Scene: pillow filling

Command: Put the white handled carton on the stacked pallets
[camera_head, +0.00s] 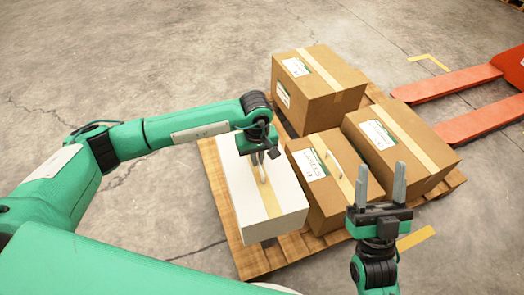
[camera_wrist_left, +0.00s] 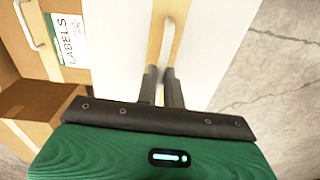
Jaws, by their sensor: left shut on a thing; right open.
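The white handled carton (camera_head: 285,226), with a tan tape strip along its top, is over the front left part of the wooden pallets (camera_head: 250,263). I cannot tell whether its underside touches the boards. My left gripper (camera_head: 262,160) is above it, shut on its handle. In the left wrist view the fingers (camera_wrist_left: 162,78) close around the near end of the pale handle (camera_wrist_left: 167,40). My right gripper (camera_head: 381,170) is open and empty, in front of the brown cartons. How many pallets are stacked is hard to see.
A brown labelled carton (camera_head: 327,205) with a handle stands close right of the white one. Two more brown cartons stand at the back (camera_head: 335,95) and right (camera_head: 420,160) of the pallets. Orange forks (camera_head: 450,83) lie beyond at right. The concrete floor at left is clear.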

